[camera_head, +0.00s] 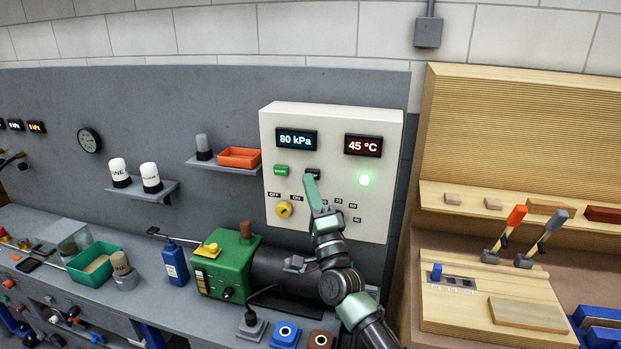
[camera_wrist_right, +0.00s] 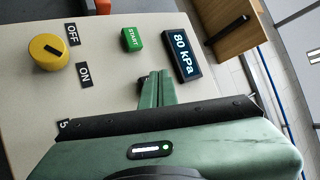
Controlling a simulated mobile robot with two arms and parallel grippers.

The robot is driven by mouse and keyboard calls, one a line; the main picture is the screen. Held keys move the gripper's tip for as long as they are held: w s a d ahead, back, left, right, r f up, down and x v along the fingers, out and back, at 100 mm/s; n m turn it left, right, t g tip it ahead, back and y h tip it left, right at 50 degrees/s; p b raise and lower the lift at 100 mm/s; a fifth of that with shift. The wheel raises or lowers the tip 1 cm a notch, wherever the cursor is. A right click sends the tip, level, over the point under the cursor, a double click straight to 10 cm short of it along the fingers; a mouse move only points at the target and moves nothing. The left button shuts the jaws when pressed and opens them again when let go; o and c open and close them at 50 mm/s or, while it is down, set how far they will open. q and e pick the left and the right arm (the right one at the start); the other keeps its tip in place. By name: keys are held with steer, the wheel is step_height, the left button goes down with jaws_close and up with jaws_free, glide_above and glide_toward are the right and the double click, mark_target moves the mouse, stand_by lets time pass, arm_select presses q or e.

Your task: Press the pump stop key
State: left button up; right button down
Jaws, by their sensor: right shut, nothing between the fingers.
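The white control panel (camera_head: 350,215) hangs on the grey wall. It bears a green START key (camera_head: 281,171) and, to the right of it, a dark key (camera_head: 314,173) whose label I cannot read. My right gripper (camera_head: 309,178) is shut and empty, its fingertips at the dark key and partly covering it; I cannot tell whether they touch. In the right wrist view the shut fingertips (camera_wrist_right: 160,75) point at the panel, between the START key (camera_wrist_right: 131,39) and the display (camera_wrist_right: 181,54). My left gripper is not in view.
The display reads 80 kPa and another (camera_head: 363,145) reads 45 °C. A yellow OFF/ON knob (camera_head: 284,209) sits lower left on the panel. A green pump (camera_head: 228,262) stands on the bench below, beside a blue bottle (camera_head: 175,262).

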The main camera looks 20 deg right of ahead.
steer(key=shift+w+d+b, duration=0.4)
steer(key=shift+w+b, duration=0.05)
steer(key=shift+w, duration=0.1)
stand_by(0.8)
steer(key=shift+s, duration=0.1)
steer(key=shift+s+a+p, duration=0.55)
steer(key=shift+s+p, duration=0.05)
steer(key=shift+s, duration=0.15)
steer(key=s+a+p, duration=0.3)
steer(key=s, duration=0.2)
steer(key=shift+a, duration=0.2)
stand_by(0.7)
